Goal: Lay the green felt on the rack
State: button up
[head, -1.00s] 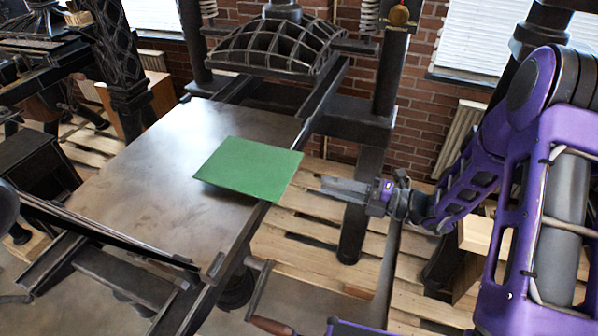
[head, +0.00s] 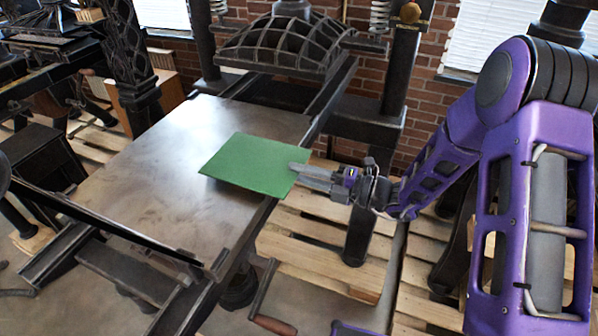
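The two fingers look slightly apart. I cannot tell whether the felt lies between them or just behind them. I cannot make out a rack in this view.
The ribbed dark top of the press (head: 285,45) and its column (head: 405,60) stand behind the bed. A crank with a wooden handle (head: 275,325) sticks out at the bottom. Wooden pallets (head: 320,265) cover the floor to the right. Another press stands at left.

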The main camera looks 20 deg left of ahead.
grip_shut()
notch_tip(320, 180, up, 3)
jog(key=p, duration=0.2)
jog(key=shift+r+p, duration=0.15)
jog(key=shift+p, duration=0.2)
jog(key=d+r, duration=0.2)
jog(key=d, duration=0.5)
jog(key=shift+s+r, duration=0.3)
jog(key=shift+r, duration=0.05)
jog(key=shift+w, duration=0.1)
dwell(0.4)
